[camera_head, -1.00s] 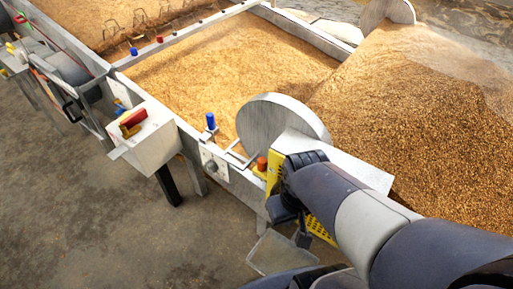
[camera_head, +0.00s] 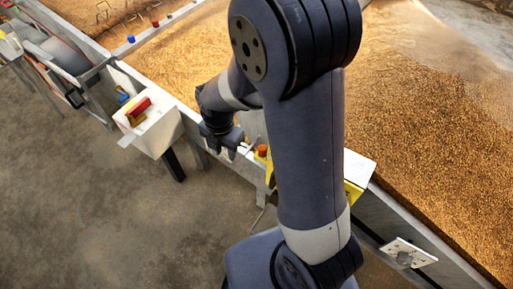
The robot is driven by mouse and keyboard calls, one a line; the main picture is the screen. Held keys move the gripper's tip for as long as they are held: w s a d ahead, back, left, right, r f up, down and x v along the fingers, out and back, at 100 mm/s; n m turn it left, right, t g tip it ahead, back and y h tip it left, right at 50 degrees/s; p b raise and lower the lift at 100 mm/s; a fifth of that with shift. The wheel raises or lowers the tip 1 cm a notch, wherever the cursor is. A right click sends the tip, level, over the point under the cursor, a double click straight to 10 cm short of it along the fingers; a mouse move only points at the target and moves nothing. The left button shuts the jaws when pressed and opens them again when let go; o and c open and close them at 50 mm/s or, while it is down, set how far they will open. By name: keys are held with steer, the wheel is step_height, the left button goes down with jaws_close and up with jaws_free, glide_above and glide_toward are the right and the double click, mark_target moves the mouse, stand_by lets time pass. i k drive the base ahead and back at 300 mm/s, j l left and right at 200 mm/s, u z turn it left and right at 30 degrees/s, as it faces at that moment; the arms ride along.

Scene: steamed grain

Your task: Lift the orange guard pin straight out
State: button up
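The orange guard pin (camera_head: 262,151) shows as a small orange-red cap on the trough's near wall, just left of my arm. The yellow guard (camera_head: 353,194) is mostly hidden behind my arm, with a yellow part showing to its right. My gripper (camera_head: 223,152) points down over the near wall, left of the pin and apart from it in the picture. The lower part of the pin is not visible.
A white control box (camera_head: 148,135) with a red switch (camera_head: 138,106) stands left of my gripper. Grain (camera_head: 420,130) fills the trough behind. A pale plate (camera_head: 408,253) sits on the rail at lower right. The concrete floor (camera_head: 90,210) at left is clear.

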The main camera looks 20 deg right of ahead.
mark_target(262, 149)
steer(key=i+j, duration=0.15)
steer(key=j, duration=0.2)
steer(key=i+j, duration=0.2)
steer(key=i+j+z, duration=0.1)
steer(key=j, duration=0.35)
steer(key=i+j, duration=0.2)
steer(key=j, duration=0.15)
steer(key=i+j, duration=0.15)
steer(key=j, duration=0.2)
steer(key=z, duration=0.45)
steer(key=j+z, duration=0.1)
steer(key=z, duration=0.8)
steer(key=j+z, duration=0.1)
steer(key=z, duration=0.8)
steer(key=j+z, duration=0.1)
steer(key=z, duration=0.35)
